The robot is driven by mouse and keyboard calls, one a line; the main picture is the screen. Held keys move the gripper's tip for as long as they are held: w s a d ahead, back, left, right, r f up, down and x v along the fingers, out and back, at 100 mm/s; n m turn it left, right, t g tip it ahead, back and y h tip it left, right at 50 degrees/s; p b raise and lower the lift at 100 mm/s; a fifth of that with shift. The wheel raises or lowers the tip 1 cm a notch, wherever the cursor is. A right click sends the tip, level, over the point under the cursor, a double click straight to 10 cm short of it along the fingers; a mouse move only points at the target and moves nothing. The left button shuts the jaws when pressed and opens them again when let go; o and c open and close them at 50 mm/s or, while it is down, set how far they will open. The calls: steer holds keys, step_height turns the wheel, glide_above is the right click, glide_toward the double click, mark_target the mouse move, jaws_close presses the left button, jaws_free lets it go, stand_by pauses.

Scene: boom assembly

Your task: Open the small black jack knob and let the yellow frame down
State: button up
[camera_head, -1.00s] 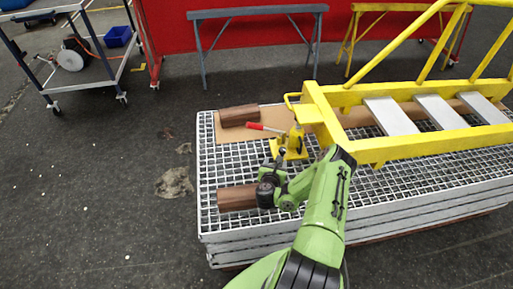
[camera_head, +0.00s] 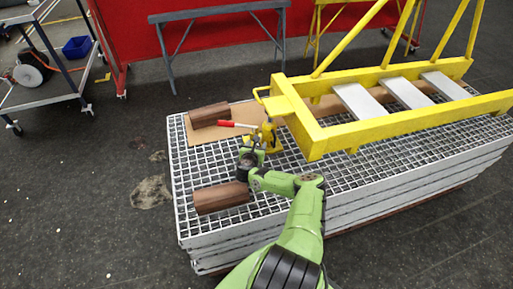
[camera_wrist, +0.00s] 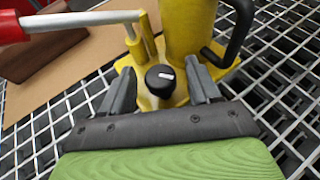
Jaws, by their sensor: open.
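The yellow jack (camera_head: 268,138) stands on the grating under the near left end of the yellow frame (camera_head: 315,130). Its red-tipped handle (camera_head: 236,124) points left. In the wrist view the small black knob (camera_wrist: 160,80), with a white mark on top, sits low on the yellow jack body (camera_wrist: 190,30). My gripper (camera_wrist: 160,88) is open, with one grey finger on each side of the knob. I cannot tell whether the fingers touch it. In the head view my gripper (camera_head: 250,155) is close in front of the jack, and its fingers are hard to make out.
Two brown wooden blocks lie on the grating, one near (camera_head: 222,197) and one far (camera_head: 209,115) on a cardboard sheet (camera_head: 205,135). Grey steps (camera_head: 362,104) cross the frame. Trestles (camera_head: 215,18) and a trolley (camera_head: 45,85) stand behind.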

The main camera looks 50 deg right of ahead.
steer(key=shift+w+d+f, duration=0.25)
steer(key=shift+w+d, duration=0.05)
steer(key=shift+d, duration=0.15)
steer(key=c, duration=1)
